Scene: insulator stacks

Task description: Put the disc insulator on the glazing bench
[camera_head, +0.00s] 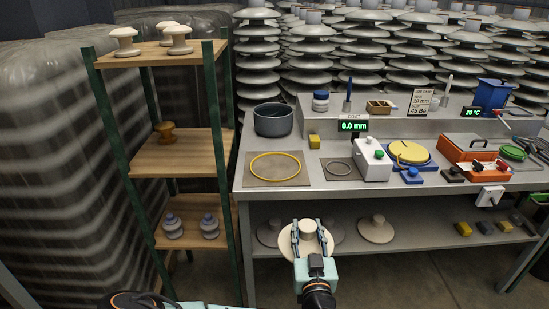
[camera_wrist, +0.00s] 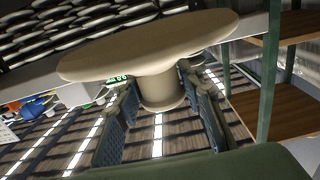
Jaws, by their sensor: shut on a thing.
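My gripper (camera_head: 309,238) is shut on a cream disc insulator (camera_head: 286,240), in front of the glazing bench (camera_head: 314,179) and apart from its top. In the wrist view the insulator (camera_wrist: 150,45) shows a wide round disc with a short stem, and the two fingers of my gripper (camera_wrist: 160,92) sit either side of the stem. On the bench top, a yellow ring (camera_head: 275,154) lies on a brown mat (camera_head: 255,177) at the left. A smaller dark ring lies on another mat (camera_head: 330,178) to its right.
A grey pot (camera_head: 273,120), a white box with buttons (camera_head: 370,162), a yellow disc on a blue base (camera_head: 409,152) and an orange case (camera_head: 468,149) crowd the bench. More discs (camera_head: 376,229) lie on its lower shelf. A wooden rack (camera_head: 180,153) stands close left.

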